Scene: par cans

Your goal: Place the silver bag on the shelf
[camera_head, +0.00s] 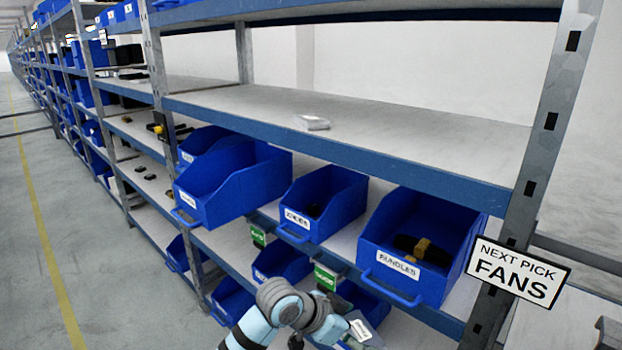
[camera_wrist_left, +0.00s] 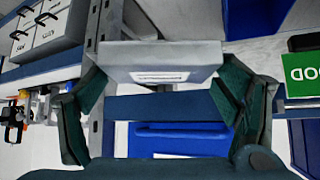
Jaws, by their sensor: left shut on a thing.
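My left gripper (camera_head: 352,335) is low in front of the rack, at the bottom of the head view, partly cut off by the frame. In the left wrist view my left gripper (camera_wrist_left: 158,88) has its dark green fingers on both sides of the silver bag (camera_wrist_left: 165,58), a grey packet with a white label. The silver bag also shows in the head view (camera_head: 362,328), below the front of the blue bins. The shelf (camera_head: 400,130) is a wide grey board with a blue front edge. My right gripper is not in view.
A small pale packet (camera_head: 312,122) lies on the shelf; the rest of that board is bare. Below are blue bins, including a bundles bin (camera_head: 402,280) and an open bin (camera_head: 235,190) sticking out. A "Next pick fans" sign (camera_head: 517,273) hangs by the right post.

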